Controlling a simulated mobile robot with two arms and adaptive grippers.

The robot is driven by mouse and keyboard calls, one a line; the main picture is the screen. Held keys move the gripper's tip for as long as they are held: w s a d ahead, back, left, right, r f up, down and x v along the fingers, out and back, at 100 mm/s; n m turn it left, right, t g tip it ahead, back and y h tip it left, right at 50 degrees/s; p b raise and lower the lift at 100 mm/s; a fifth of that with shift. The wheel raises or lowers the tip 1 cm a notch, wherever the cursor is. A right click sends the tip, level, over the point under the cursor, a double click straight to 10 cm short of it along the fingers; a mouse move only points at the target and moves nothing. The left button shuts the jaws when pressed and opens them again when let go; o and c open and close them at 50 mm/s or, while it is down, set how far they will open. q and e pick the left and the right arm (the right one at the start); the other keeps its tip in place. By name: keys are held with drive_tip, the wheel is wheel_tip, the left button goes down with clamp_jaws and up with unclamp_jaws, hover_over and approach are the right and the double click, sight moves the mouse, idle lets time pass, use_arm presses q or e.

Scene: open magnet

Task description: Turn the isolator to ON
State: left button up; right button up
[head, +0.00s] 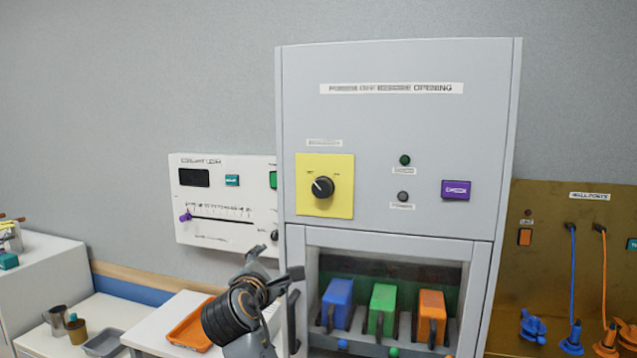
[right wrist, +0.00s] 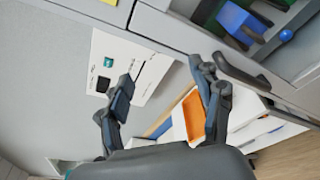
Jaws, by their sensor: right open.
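The isolator is a round black knob (head: 322,187) on a yellow plate (head: 340,206), on the upper left of the grey cabinet front. Its light pointer mark is turned toward the upper left. Small labels above the knob are too blurred to read. My right gripper (head: 276,268) is below and left of the knob, apart from it, in front of the cabinet's lower left edge. In the right wrist view its two fingers (right wrist: 163,82) are spread with nothing between them. A bit of the yellow plate (right wrist: 110,2) shows at that view's top edge. My left gripper is not in view.
A green lamp (head: 405,160), a dark lamp (head: 403,197) and a purple button (head: 456,189) sit right of the knob. Below are a door handle (head: 293,320) and colored blocks (head: 383,309). A white panel (head: 222,200) is at left, an orange tray (head: 188,325) below it.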

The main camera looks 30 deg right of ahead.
sight(320, 190)
drive_tip(key=s+d+r+m+g+h, duration=0.1)
drive_tip(key=s+r+h, duration=0.1)
drive_tip(key=s+r, duration=0.35)
drive_tip(key=s+d+r+h, duration=0.1)
drive_tip(key=s+d+r, duration=0.1)
drive_tip(key=r, duration=0.7)
drive_tip(key=p+x, duration=0.6)
drive_tip(key=x, duration=0.6)
drive_tip(key=shift+w+r+p, duration=0.1)
drive_tip(key=shift+w+p, duration=0.2)
drive_tip(key=shift+w+d, duration=0.25)
drive_tip(key=shift+d, duration=0.1)
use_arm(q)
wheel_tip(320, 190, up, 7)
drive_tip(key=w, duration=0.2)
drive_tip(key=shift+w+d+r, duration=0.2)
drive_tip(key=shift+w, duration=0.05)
use_arm(e)
drive_tip(key=c, duration=1.2)
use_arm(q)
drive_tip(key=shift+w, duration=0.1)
use_arm(e)
drive_tip(key=shift+o, duration=0.2)
